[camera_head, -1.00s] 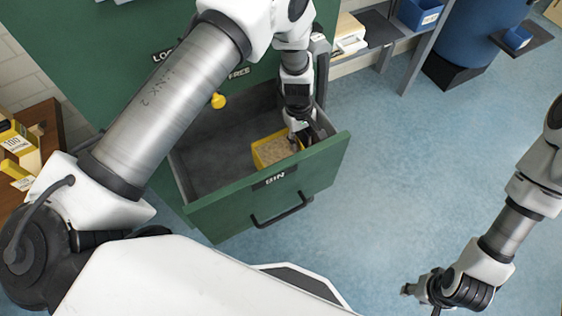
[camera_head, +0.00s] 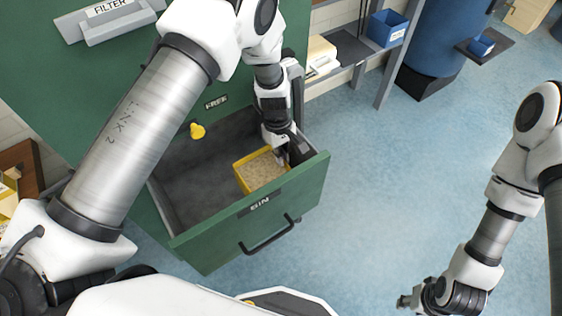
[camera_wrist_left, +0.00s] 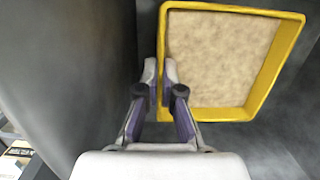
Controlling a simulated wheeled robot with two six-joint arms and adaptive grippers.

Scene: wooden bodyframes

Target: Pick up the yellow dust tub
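The yellow dust tub (camera_head: 262,170) is a square yellow box full of tan dust. It is inside the open green drawer (camera_head: 310,180) marked BIN, close to its front right corner. My left gripper (camera_head: 284,156) reaches down into the drawer at the tub's right side. In the left wrist view the fingers (camera_wrist_left: 160,75) are close together on either side of the left wall of the tub (camera_wrist_left: 277,70), with the yellow wall between them. I cannot tell whether the tub is off the drawer floor. My right gripper (camera_head: 408,301) is low at the right, over open floor, its fingers unclear.
The green cabinet (camera_head: 110,85) stands behind the drawer, with a yellow knob (camera_head: 197,131) on it. A shelf with a blue bin (camera_head: 386,28) and a blue drum (camera_head: 437,45) are at the back. Blue floor (camera_head: 390,180) is free at the right.

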